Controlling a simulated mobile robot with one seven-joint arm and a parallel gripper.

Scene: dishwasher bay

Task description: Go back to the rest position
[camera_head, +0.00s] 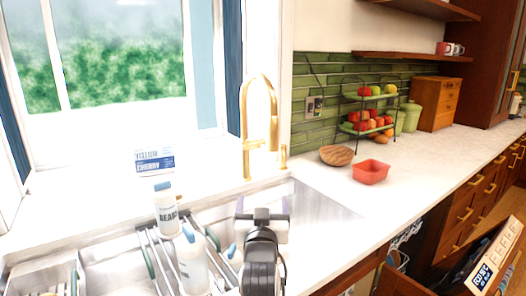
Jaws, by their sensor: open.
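My gripper (262,214) is at the bottom centre, over the sink (312,204). I see it from behind, dark with a pale part at its far end. Its jaws are open, and I see nothing held in them. Whatever lies directly below or beyond it is hidden by my arm.
White bottles (192,262) with blue caps stand left of my gripper, close to it. The gold faucet (247,140) rises behind the sink. A wooden bowl (336,155) and red container (371,172) sit on the counter (425,150). A fruit rack (368,110) stands behind them.

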